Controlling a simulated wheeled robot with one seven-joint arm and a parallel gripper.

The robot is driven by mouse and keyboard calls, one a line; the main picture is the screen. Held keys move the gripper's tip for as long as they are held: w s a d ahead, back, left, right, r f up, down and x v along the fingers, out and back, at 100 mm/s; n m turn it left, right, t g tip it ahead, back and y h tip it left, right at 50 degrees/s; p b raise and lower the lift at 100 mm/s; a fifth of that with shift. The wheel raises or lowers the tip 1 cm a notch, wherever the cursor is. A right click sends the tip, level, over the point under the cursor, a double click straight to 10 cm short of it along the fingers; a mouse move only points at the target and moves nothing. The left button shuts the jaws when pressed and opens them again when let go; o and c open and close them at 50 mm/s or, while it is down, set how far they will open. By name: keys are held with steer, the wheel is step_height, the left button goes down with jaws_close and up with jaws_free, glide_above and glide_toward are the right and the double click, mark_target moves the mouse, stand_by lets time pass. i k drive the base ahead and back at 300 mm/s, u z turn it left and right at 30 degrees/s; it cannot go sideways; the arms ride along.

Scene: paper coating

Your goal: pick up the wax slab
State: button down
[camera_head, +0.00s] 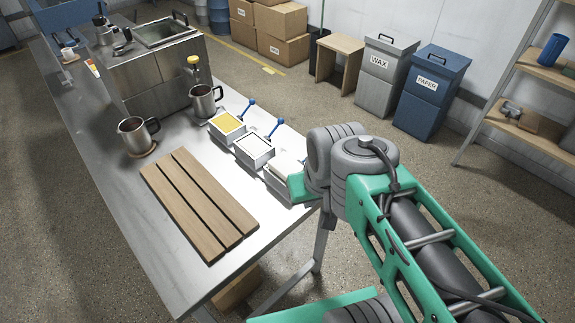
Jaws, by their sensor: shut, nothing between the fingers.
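I cannot pick out a wax slab for certain. A white tray (214,131) on the metal table holds a flat yellow surface (228,123) that could be wax. A second tray (243,160) beside it holds a flat white surface. A third tray (277,187) with pale contents is partly hidden by my arm. My gripper is not visible; my green and grey arm fills the lower right, and its end is hidden.
A slatted wooden board (195,202) lies at the front of the table (165,232). Two metal jugs (137,135) (204,102) and a steel heating unit (155,70) stand behind. WAX (378,85) and PAPER (428,100) bins stand on the floor.

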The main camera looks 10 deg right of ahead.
mark_target(283, 164)
steer(key=u, duration=2.35)
steer(key=k, duration=0.75)
steer(key=z, duration=0.85)
steer(key=i, duration=0.5)
steer(key=u, duration=0.05)
